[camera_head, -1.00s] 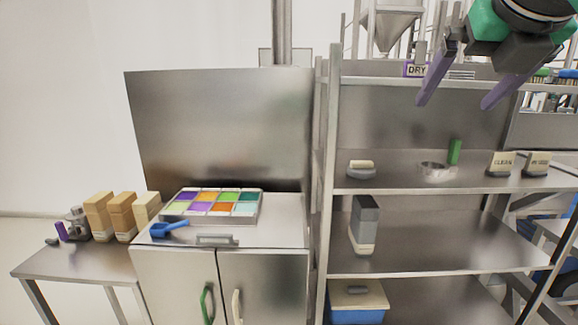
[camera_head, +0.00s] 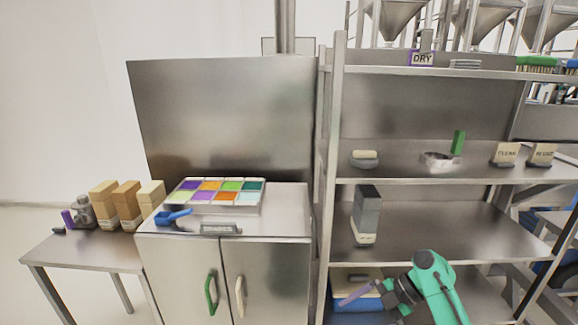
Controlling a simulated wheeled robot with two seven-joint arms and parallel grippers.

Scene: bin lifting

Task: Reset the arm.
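My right arm comes in from the bottom right, with its green link bent low in front of the shelf rack. My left gripper is out of view.
The metal rack (camera_head: 336,130) holds a grey container (camera_head: 366,215), a metal bowl (camera_head: 438,160) and small signs (camera_head: 507,154). A steel cabinet (camera_head: 280,265) carries a tray of coloured compartments (camera_head: 214,209) and a blue scoop (camera_head: 172,217). Boxes (camera_head: 127,205) stand on the left table (camera_head: 85,252).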

